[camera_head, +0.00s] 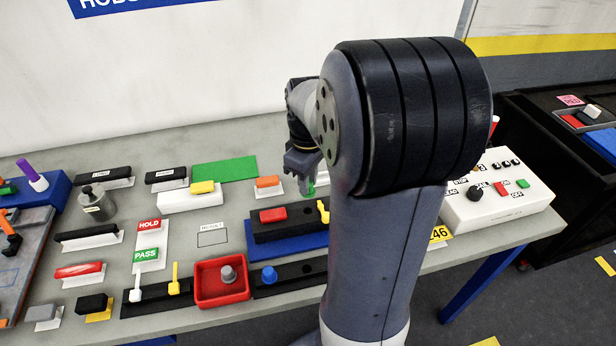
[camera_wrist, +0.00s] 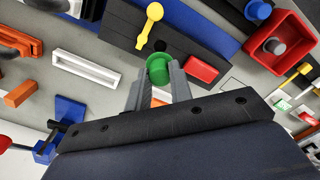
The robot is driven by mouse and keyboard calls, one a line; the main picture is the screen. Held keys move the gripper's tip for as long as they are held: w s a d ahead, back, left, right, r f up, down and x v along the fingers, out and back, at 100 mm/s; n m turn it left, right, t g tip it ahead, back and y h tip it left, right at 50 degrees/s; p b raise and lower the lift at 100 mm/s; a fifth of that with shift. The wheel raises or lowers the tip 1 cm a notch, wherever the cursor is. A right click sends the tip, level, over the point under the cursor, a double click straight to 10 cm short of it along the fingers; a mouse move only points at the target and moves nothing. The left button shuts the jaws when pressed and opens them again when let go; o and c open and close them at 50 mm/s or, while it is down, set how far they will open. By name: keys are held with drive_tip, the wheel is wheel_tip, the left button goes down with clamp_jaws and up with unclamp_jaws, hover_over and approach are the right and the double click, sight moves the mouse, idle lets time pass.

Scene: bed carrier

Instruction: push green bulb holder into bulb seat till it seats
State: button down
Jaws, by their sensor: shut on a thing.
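The green bulb holder (camera_wrist: 158,70) is a short green cylinder between the two fingertips of my gripper (camera_wrist: 157,82) in the wrist view. My gripper is shut on it. In the head view my gripper (camera_head: 303,165) points down behind the black block (camera_head: 262,232), and a bit of the green holder (camera_head: 310,189) shows below it. The black block carries a red piece (camera_head: 272,215) and a yellow lever (camera_head: 323,210); it also shows in the wrist view (camera_wrist: 120,22). I cannot clearly make out the bulb seat, or whether the holder touches it.
A red tray (camera_head: 200,297) with a grey knob stands front left of the black block. A white control box (camera_head: 530,195) stands at the right. My arm hides part of the table.

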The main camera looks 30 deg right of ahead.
sight(308, 198)
drive_tip(key=shift+f+b, duration=1.3)
drive_tip(key=shift+f, duration=0.95)
drive_tip(key=shift+f+b, duration=0.3)
drive_tip(key=shift+f, duration=0.65)
idle(0.3)
drive_tip(key=shift+r, duration=0.15)
drive_tip(key=shift+r+p, duration=0.55)
drive_tip(key=shift+p, duration=0.1)
drive_tip(key=shift+p, duration=0.3)
idle(1.2)
drive_tip(key=shift+f+b, duration=0.5)
drive_tip(key=shift+f, duration=0.2)
drive_tip(key=c, duration=1.2)
unclamp_jaws()
drive_tip(key=shift+r, duration=0.15)
